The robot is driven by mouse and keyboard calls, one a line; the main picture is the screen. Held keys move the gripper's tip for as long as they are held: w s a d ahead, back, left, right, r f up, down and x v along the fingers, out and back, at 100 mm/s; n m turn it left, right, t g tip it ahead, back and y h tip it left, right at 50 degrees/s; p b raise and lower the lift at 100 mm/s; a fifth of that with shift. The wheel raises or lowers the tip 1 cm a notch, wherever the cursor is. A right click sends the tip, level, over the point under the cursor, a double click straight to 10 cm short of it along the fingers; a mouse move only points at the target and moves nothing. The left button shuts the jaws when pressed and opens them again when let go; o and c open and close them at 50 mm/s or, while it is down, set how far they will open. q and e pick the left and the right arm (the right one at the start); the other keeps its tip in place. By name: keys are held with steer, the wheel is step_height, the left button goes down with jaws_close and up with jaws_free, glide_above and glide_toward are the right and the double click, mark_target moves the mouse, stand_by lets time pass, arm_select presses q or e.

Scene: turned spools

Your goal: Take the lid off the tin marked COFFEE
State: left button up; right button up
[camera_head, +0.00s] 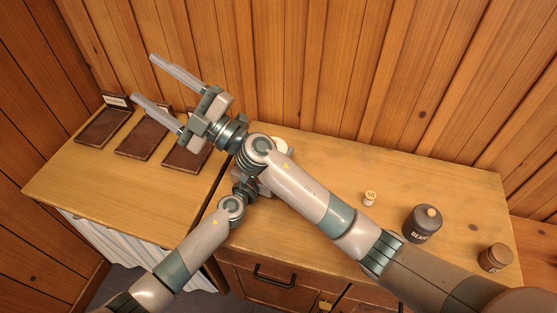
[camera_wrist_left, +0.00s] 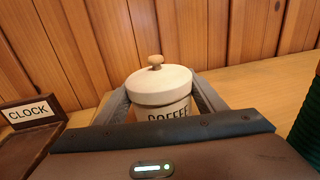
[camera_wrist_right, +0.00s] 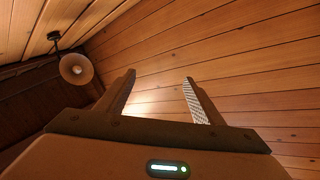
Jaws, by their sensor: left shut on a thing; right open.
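The COFFEE tin (camera_wrist_left: 165,113) stands upright in the left wrist view, cream, with its name in dark letters. Its pale round lid (camera_wrist_left: 160,84) with a wooden knob sits on top. My left gripper (camera_wrist_left: 160,92) is shut on the COFFEE tin, one finger on each side near the lid's lower edge; whether they touch lid or body, I cannot tell. In the head view only a cream sliver of the lid (camera_head: 283,146) shows behind my right arm, which also hides the left fingertips. My right gripper (camera_head: 143,77) is open and empty, raised above the trays at left.
A dark tin marked BEANS (camera_head: 422,225), a small labelled pale piece (camera_head: 370,198) and a brown jar (camera_head: 495,258) stand on the right of the cabinet top (camera_head: 335,165). Several dark trays, one by a CLOCK sign (camera_wrist_left: 30,111), lie left. My arms cross in the head view.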

steer(key=w+d+f+m+t+h, duration=0.2)
steer(key=w+d+m+t+h, duration=0.2)
steer(key=d+m+t+h, duration=0.6)
steer(key=m+g+h, duration=0.6)
steer(key=m+h, duration=0.4)
steer(key=m, duration=0.3)
glide_toward(273, 141)
steer(key=s, duration=0.2)
steer(key=shift+w+d+r, duration=0.1)
steer(key=shift+d+r, duration=0.2)
steer(key=shift+r, duration=0.05)
steer(key=shift+w, duration=0.15)
steer(key=x, duration=1.2)
steer(key=shift+a+f, duration=0.2)
steer(key=shift+f, duration=0.05)
